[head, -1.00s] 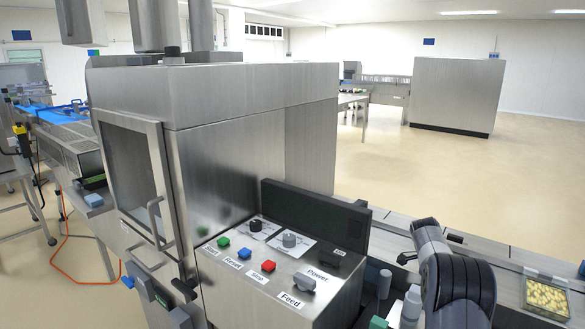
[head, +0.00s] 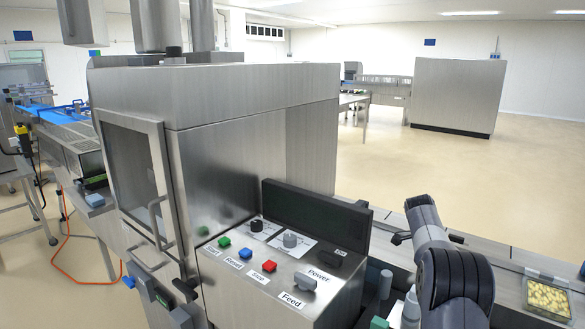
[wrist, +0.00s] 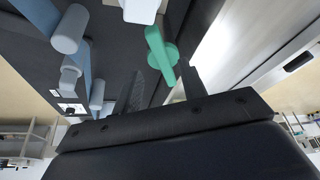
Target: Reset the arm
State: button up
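My arm (head: 450,275) stands at the lower right of the head view, bent over the conveyor side. A dark part at its far end, probably my gripper (head: 401,238), shows small to the left of the upper link. In the wrist view my gripper (wrist: 162,88) has two dark fingers set apart, with a gap between them. I see nothing held in it. A green lever-like piece (wrist: 160,52) shows beyond the fingers; I cannot tell its exact distance. Grey cylinders (wrist: 70,30) show at the upper left of that view.
The steel sealer (head: 225,110) fills the middle left. Its sloped panel (head: 275,260) has green, blue and red buttons and several knobs, with a dark upright board (head: 315,218) behind. A tray of yellowish pieces (head: 547,298) sits on the conveyor at right. Open floor lies beyond.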

jog(key=x, duration=0.7)
jog(key=shift+s, duration=0.1)
jog(key=shift+s+r+n+t+b, duration=0.1)
jog(key=shift+s+n+t+b, duration=0.15)
jog(key=shift+n, duration=0.5)
jog(key=shift+s+n+t+b, duration=0.15)
jog(key=shift+n+t, duration=0.2)
jog(key=shift+n, duration=0.4)
jog(key=shift+r, duration=0.1)
